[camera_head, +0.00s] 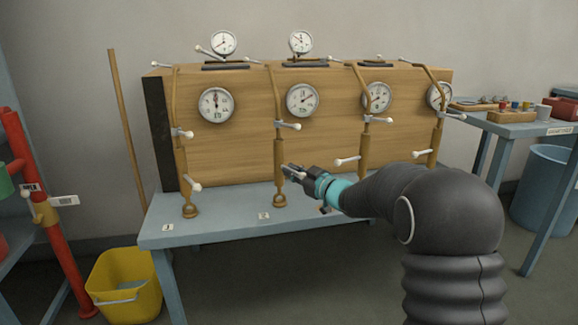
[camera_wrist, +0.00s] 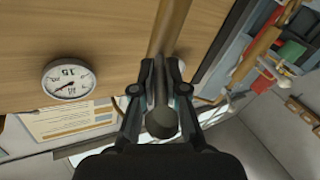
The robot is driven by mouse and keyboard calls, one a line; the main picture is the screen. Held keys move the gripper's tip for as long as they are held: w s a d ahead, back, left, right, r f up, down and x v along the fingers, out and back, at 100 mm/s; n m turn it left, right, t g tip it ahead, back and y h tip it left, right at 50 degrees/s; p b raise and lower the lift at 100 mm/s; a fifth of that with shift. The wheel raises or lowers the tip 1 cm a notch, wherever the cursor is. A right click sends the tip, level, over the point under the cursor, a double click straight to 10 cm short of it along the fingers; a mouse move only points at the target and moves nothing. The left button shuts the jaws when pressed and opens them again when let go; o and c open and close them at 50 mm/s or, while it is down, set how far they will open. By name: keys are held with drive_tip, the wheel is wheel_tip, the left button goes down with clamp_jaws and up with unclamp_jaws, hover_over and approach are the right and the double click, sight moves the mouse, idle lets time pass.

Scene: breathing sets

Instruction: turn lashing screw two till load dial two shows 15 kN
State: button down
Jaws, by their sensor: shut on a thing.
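Lashing screw two (camera_head: 279,155) is a brass-coloured upright rod and sleeve by the number 2 label (camera_head: 264,215) on the bench. In the wrist view its brass body (camera_wrist: 170,30) runs up from between the fingers. My gripper (camera_head: 290,172) is at its lower part, shut on a lever with a round knob end (camera_wrist: 161,122). Load dial two (camera_head: 302,99) is a round white gauge on the wooden panel, right of the screw. A dial (camera_wrist: 68,80), apparently the same one, shows upside down with a 15 mark. I cannot read its needle exactly.
Other brass screws with white-knobbed levers stand on both sides, such as screw one (camera_head: 180,150). The wooden panel (camera_head: 240,150) is close behind my gripper. A yellow bucket (camera_head: 125,285) stands at the left. A side table (camera_head: 510,128) holds small parts at the right.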

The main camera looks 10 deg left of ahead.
drive_tip(key=shift+w+d+r, duration=0.1)
drive_tip(key=shift+w+d, duration=0.05)
drive_tip(key=c, duration=1.2)
unclamp_jaws()
drive_tip(key=v, duration=1.2)
